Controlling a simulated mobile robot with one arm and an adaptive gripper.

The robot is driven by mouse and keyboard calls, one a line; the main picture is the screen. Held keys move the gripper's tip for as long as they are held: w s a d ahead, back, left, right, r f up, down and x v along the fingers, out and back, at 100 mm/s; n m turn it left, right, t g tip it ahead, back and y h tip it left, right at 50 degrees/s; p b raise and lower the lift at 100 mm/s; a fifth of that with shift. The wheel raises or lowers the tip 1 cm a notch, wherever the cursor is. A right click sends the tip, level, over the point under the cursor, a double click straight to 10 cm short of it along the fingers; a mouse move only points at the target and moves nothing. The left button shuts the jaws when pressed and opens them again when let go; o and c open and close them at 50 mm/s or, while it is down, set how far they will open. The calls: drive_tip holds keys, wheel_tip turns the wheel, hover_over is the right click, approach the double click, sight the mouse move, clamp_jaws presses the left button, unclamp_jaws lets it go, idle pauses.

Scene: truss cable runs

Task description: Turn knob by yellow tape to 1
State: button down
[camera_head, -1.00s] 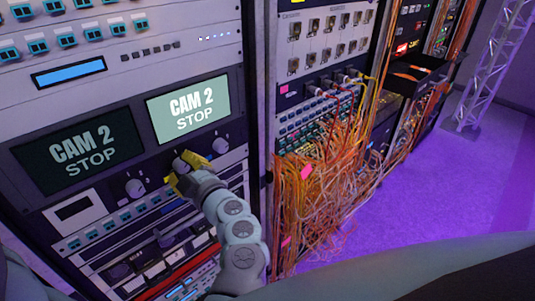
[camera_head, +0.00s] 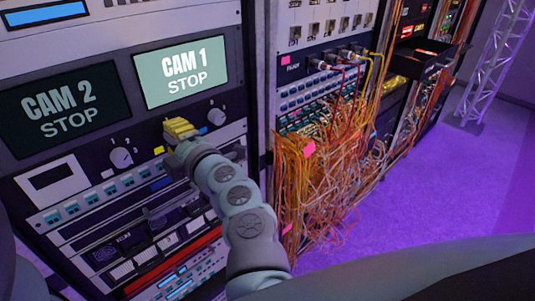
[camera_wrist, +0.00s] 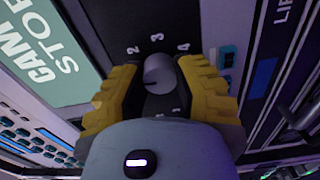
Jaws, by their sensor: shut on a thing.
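My gripper (camera_head: 181,129) has yellow fingers and is at the rack panel, between two bare knobs. The wrist view shows its fingers (camera_wrist: 158,92) on either side of a round grey knob (camera_wrist: 158,72), shut on it. The numbers 2, 3 and 4 show around the knob; the lower marks are partly covered, and its pointer is hard to read. In the head view my gripper hides this knob. The right screen (camera_head: 180,72) above reads CAM 1 STOP.
A left knob (camera_head: 121,157) and a right knob (camera_head: 216,117) stand close to my gripper. The left screen (camera_head: 64,110) reads CAM 2 STOP. A tangle of orange cables (camera_head: 325,180) hangs to the right. The purple floor (camera_head: 440,190) beyond is clear.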

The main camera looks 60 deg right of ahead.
drive_tip(key=shift+s+d+f+n+b, duration=0.1)
drive_tip(key=shift+n+b, duration=0.2)
drive_tip(key=shift+n, duration=0.2)
drive_tip(key=c, duration=0.6)
unclamp_jaws()
drive_tip(key=shift+s, duration=0.1)
drive_tip(key=v, duration=1.1)
drive_tip(key=shift+s, duration=0.4)
drive_tip(key=shift+a, duration=0.25)
